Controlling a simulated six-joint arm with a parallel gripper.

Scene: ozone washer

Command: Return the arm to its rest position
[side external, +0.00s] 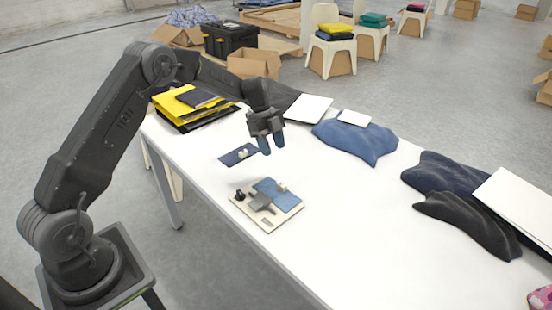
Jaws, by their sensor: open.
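My gripper (265,147) hangs above the white table, pointing down, with its dark blue fingertips apart and nothing between them. My arm reaches from the left over the table's far left part. Below the gripper and slightly left lies a small dark blue pad (236,156) with small pale pieces on it. In front of it lies a beige board (270,222) bearing a blue cloth piece (277,192), a grey block and a black knob. The gripper appears apart from both.
The white table (360,215) has clear room at its middle and front. Yellow and dark folders (190,103) lie at its far left. Blue jeans (356,140), dark garments (462,215) and white sheets (309,108) lie along its far side. Chairs (332,55) and boxes stand behind.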

